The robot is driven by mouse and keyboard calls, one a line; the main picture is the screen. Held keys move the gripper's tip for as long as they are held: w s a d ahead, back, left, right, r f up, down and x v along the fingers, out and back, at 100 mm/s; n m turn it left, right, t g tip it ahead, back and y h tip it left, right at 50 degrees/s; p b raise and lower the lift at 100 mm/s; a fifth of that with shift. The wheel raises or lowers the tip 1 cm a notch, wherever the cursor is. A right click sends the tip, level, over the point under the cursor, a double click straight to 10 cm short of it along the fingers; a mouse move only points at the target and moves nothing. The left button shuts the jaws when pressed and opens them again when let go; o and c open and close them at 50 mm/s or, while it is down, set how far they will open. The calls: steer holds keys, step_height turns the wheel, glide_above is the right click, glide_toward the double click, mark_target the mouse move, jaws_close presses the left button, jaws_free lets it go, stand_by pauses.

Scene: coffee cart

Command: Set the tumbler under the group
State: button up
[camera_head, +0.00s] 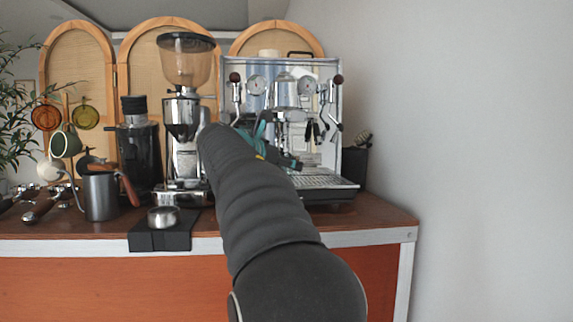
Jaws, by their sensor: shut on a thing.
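The espresso machine (330,150) stands at the right end of the counter, with its group head (308,87) at the upper front and a drip tray (325,183) below. My arm reaches up from the bottom of the picture to the machine's front. My gripper (288,161), dark with teal parts near it, is at the machine's left-middle front, above the tray. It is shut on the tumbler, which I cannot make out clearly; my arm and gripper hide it. I cannot tell its exact place relative to the group or whether it touches the tray.
A grinder (183,120) stands left of the machine, beside a black canister (138,155). A steel cup (163,217) sits on a black mat (160,240). A dark holder (354,168) stands right of the machine.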

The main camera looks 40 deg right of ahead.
steer(key=shift+f, duration=0.25)
stand_by(0.4)
steer(key=o, duration=1.3)
steer(key=shift+c, duration=0.2)
steer(key=v, duration=1.2)
steer(key=shift+s, duration=0.1)
steer(key=s+a+f+m+y, duration=0.4)
steer(key=s+a+f+m, duration=0.3)
steer(key=f, duration=0.5)
steer(key=s+a+f+m+t+y, duration=0.1)
steer(key=s+a+f+m+y, duration=0.4)
steer(key=s+a+f, duration=0.3)
steer(key=s+a+f+m+t+y, duration=0.1)
steer(key=s+a+f+m+y, duration=0.4)
steer(key=f, duration=1.2)
steer(key=s+a+m, duration=0.3)
steer(key=shift+s+m, duration=0.3)
steer(key=shift+s, duration=0.1)
